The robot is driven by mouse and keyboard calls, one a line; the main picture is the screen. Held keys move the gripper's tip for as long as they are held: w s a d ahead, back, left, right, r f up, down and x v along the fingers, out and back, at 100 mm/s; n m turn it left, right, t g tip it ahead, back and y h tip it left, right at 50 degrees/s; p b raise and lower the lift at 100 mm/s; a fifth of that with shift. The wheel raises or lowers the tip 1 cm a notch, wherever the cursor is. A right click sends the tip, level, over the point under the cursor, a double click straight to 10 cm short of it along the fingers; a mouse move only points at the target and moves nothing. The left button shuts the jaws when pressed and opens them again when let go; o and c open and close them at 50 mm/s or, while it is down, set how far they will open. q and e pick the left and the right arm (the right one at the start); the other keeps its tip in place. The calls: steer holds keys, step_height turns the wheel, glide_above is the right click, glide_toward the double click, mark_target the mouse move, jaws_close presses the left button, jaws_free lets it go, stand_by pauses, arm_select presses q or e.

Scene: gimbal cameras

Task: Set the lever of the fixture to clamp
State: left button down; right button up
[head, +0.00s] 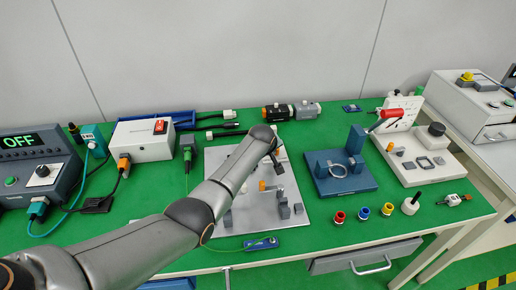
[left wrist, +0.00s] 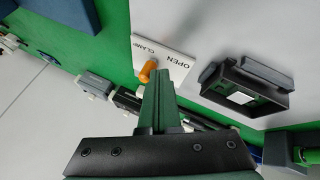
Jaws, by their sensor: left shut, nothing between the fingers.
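The fixture is a light grey plate (head: 240,216) on the green bench in the head view, with small grey blocks on it. In the left wrist view the orange lever (left wrist: 147,71) stands at a white label plate (left wrist: 178,68) marked OPEN and CLAMP. I cannot tell which word it is set to. My left gripper (head: 276,170) is shut and empty over the plate. In the left wrist view its fingertips (left wrist: 158,78) are close beside the lever; contact is unclear.
A black open frame (left wrist: 245,90) is right of the label in the left wrist view. In the head view, a blue fixture (head: 342,180) stands right of the plate, a white box (head: 145,140) to its left, and coloured rings (head: 363,213) near the front edge.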

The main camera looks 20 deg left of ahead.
arm_select(q)
steer(key=shift+w+d, duration=0.1)
steer(key=shift+d, duration=0.15)
steer(key=shift+a, duration=0.1)
steer(key=shift+w+a+f+b, duration=0.1)
steer(key=shift+w+a+b, duration=0.2)
steer(key=shift+a+b, duration=0.25)
steer(key=shift+w+a, duration=0.1)
steer(key=shift+a, duration=0.1)
